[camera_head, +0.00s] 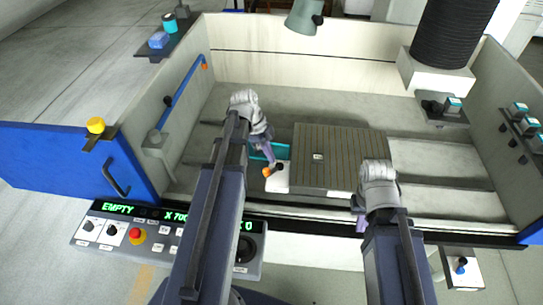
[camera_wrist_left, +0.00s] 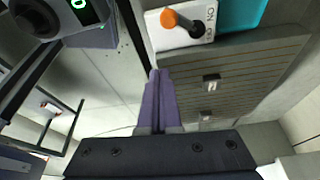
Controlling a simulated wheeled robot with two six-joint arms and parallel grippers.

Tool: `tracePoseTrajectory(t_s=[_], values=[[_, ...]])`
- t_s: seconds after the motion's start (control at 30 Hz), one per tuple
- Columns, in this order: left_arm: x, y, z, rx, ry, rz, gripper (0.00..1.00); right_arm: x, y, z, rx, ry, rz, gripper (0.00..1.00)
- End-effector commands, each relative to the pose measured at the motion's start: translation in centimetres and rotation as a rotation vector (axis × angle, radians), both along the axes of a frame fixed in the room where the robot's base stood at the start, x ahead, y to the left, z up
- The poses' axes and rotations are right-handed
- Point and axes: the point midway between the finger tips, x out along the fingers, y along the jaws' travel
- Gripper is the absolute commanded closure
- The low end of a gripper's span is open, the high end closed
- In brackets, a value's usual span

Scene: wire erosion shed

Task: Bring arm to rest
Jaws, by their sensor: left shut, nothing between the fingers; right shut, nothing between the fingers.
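My left arm reaches in over the machine tank, and its left gripper (camera_head: 270,158) points down beside the grey ribbed block (camera_head: 325,140). Its purple fingers are together and empty, as the left wrist view also shows (camera_wrist_left: 155,75). Close to them is a white switch plate (camera_head: 278,183) with an orange-tipped lever, seen at the top of the left wrist view (camera_wrist_left: 195,38). I cannot tell whether the fingers touch anything. My right gripper (camera_head: 361,224) hangs low at the tank's front edge, mostly hidden behind its own wrist; its purple fingers are shut and empty.
A teal part (camera_head: 261,150) lies beside the block. The control panel (camera_head: 165,235) with a red button and green display stands at front left. A blue rod (camera_head: 181,93) runs along the left wall. The tank floor right of the block (camera_head: 440,150) is clear.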

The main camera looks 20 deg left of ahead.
Motion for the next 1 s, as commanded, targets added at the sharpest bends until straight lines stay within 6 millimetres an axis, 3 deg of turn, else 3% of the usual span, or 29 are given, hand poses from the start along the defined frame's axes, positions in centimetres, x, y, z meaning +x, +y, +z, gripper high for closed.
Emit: tracePoseTrajectory(t_s=[0.4,0.53,0.67,0.8,1.0], values=[[0.0,0.0,-0.1,0.000,0.000,0.000,1.00,0.0,0.0,-0.1,0.000,0.000,0.000,1.00],[-0.4,-1.3,-0.3,0.012,0.025,0.029,1.00,0.0,0.0,-0.2,0.000,0.000,0.000,1.00],[-1.8,-5.4,-1.1,0.060,0.107,0.150,1.00,0.0,0.0,-0.6,0.000,0.000,0.000,1.00],[-4.2,-10.7,-2.0,0.156,0.199,0.359,1.00,0.0,0.0,-1.1,0.000,0.000,0.000,1.00],[-8.1,-16.6,-2.9,0.289,0.245,0.678,1.00,0.0,0.0,-1.7,0.000,0.000,-0.001,1.00]])
